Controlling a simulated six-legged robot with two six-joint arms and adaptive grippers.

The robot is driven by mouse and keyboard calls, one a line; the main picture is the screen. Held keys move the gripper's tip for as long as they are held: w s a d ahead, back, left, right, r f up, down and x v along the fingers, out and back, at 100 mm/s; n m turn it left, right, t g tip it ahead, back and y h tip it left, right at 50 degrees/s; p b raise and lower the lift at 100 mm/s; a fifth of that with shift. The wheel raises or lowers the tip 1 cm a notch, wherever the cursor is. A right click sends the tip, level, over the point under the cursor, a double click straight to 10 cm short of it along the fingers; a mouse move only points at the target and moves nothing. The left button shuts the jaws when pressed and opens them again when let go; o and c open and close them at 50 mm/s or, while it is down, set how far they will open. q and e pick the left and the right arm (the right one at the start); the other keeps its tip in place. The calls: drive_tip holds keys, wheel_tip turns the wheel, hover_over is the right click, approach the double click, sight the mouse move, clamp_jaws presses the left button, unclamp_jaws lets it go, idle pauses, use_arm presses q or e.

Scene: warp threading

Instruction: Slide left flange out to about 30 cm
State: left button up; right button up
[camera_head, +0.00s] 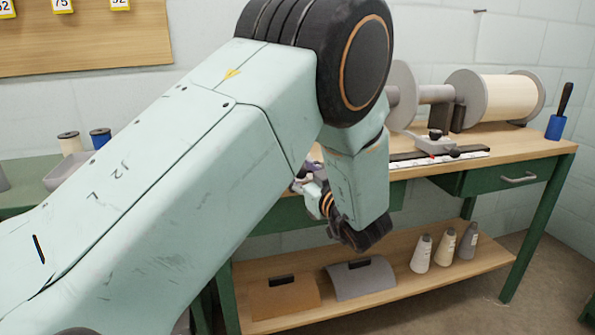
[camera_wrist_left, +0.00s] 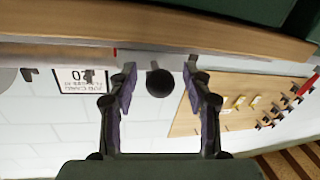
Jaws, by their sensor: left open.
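The left flange (camera_head: 401,95) is a grey disc on a grey shaft in the head view, partly hidden behind my left arm. A grey slider block (camera_head: 434,145) with dark knobs sits on the bench below the shaft, beside a white scale strip (camera_head: 445,160). My left gripper (camera_head: 312,190) is at the bench's front edge, mostly hidden by my arm. In the left wrist view its fingers (camera_wrist_left: 160,68) are open, with a round black knob (camera_wrist_left: 159,83) seen between them. I cannot tell whether they touch it. My right gripper is not in view.
A wound cream spool (camera_head: 500,97) stands right of the shaft. A blue holder (camera_head: 556,126) with a dark handle is at the bench's right end. The lower shelf (camera_head: 480,276) holds several cones and two plates. A pegboard (camera_wrist_left: 230,105) shows in the wrist view.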

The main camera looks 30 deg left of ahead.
use_arm(q)
drive_tip(key=shift+a, duration=0.15)
drive_tip(key=shift+r, duration=0.1)
drive_tip(key=c, duration=0.4)
clamp_jaws()
